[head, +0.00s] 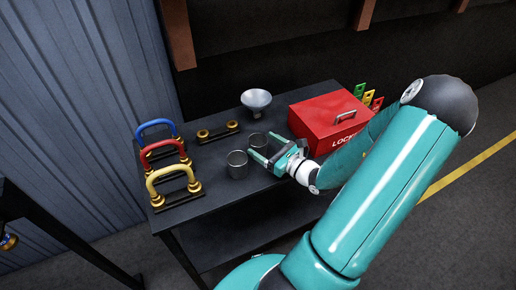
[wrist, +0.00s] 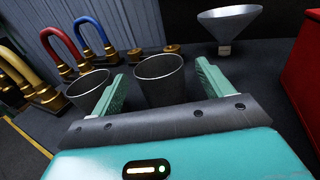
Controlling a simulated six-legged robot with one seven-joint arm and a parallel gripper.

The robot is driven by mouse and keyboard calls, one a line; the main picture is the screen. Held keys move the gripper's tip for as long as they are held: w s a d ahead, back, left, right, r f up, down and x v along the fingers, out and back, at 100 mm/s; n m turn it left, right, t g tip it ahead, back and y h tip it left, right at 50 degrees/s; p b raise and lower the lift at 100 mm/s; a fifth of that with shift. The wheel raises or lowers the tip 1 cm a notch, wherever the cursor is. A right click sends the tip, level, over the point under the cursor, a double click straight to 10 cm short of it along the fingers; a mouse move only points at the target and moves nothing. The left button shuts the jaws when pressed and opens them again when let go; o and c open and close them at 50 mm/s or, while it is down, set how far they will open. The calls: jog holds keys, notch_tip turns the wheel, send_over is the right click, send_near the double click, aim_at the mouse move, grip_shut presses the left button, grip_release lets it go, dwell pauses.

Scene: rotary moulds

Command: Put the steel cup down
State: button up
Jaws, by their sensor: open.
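Two steel cups stand upright on the dark table. The nearer cup (head: 237,165) is left of my gripper in the head view and shows left of the fingers in the wrist view (wrist: 88,88). The other cup (head: 257,141) stands just behind it, at my gripper's fingertips; in the wrist view this cup (wrist: 160,80) is between the two fingers, and its base is hidden by my gripper. My gripper (head: 262,148) is open, with its green fingers (wrist: 164,85) spread on either side of that cup. I cannot tell whether either finger touches it.
Blue, red and yellow shackles (head: 165,160) stand along the table's left side. A brass-ended bar (head: 218,131) and a silver funnel (head: 256,100) are at the back. A red lockout box (head: 325,120) stands right of my gripper. The table's front strip (head: 225,205) is clear.

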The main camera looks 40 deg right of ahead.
jog(key=w, duration=0.3)
jog(key=shift+w+a, duration=0.1)
jog(key=shift+a, duration=0.05)
jog(key=c, duration=1.2)
jog(key=shift+o, duration=0.2)
jog(key=shift+r, duration=0.1)
